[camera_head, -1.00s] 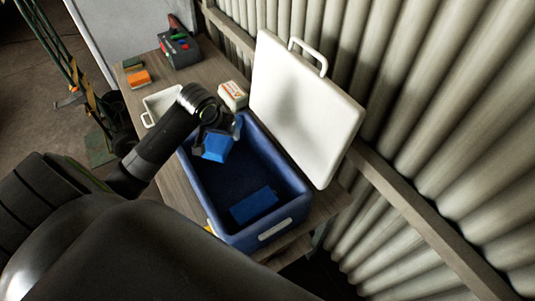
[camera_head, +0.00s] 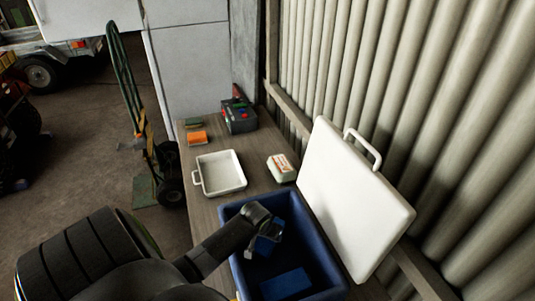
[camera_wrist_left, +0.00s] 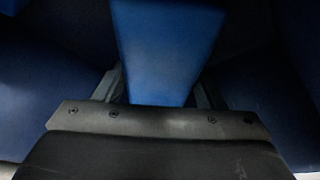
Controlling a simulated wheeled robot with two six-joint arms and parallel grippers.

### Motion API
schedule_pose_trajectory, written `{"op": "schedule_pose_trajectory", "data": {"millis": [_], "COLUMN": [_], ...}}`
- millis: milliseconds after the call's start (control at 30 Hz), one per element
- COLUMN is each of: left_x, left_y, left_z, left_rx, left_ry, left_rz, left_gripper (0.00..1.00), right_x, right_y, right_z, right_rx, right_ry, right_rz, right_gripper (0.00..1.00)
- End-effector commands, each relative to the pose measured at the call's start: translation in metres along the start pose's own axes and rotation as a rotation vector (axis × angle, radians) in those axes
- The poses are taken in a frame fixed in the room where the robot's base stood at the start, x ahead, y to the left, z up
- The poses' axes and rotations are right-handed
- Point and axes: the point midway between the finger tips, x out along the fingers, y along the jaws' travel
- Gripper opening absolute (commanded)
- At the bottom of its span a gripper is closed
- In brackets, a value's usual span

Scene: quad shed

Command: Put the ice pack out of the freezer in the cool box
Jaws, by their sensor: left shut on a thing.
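The cool box (camera_head: 233,213) is dark blue and stands open on the bench, its white lid (camera_head: 350,205) tilted back against the wall side. My left gripper (camera_head: 267,245) is inside the box opening, shut on a blue ice pack (camera_head: 266,246). In the left wrist view the held ice pack (camera_wrist_left: 165,50) sticks out between the fingers, with dark blue box walls around it. Another blue block (camera_head: 287,284) lies flat on the box floor, apart from the held one. The freezer cannot be told for sure; a tall white cabinet (camera_head: 190,70) stands at the back. My right gripper does not show.
On the bench (camera_head: 207,214) are a white tray (camera_head: 220,172), a small white and orange carton (camera_head: 281,168), an orange block (camera_head: 197,137) and a dark toolbox (camera_head: 239,115). A green hand truck (camera_head: 128,85) stands left. A corrugated wall (camera_head: 400,90) closes the right side.

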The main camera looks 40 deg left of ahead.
Motion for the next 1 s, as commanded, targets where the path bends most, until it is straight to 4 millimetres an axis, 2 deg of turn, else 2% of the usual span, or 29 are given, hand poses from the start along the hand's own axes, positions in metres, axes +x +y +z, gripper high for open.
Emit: {"op": "schedule_pose_trajectory", "data": {"millis": [233,633,667,800,1000], "left_x": [0.025,0.03,0.03,0.03,0.03], "left_y": [0.001,0.001,0.0,0.001,0.001], "left_z": [0.01,0.012,0.013,0.013,0.013], "left_rx": [0.0,0.0,0.0,0.0,-0.001], "left_ry": [0.0,0.001,-0.001,-0.001,-0.001], "left_rz": [0.001,0.001,0.001,0.001,0.001], "left_gripper": [0.22,0.22,0.67,0.85,0.85], "right_x": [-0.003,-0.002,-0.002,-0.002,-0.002], "right_y": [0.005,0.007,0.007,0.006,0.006], "right_z": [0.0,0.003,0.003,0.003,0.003], "right_rx": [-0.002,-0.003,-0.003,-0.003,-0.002], "right_ry": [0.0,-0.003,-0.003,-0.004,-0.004], "right_rz": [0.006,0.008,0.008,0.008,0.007], "right_gripper": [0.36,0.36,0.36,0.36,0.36]}}
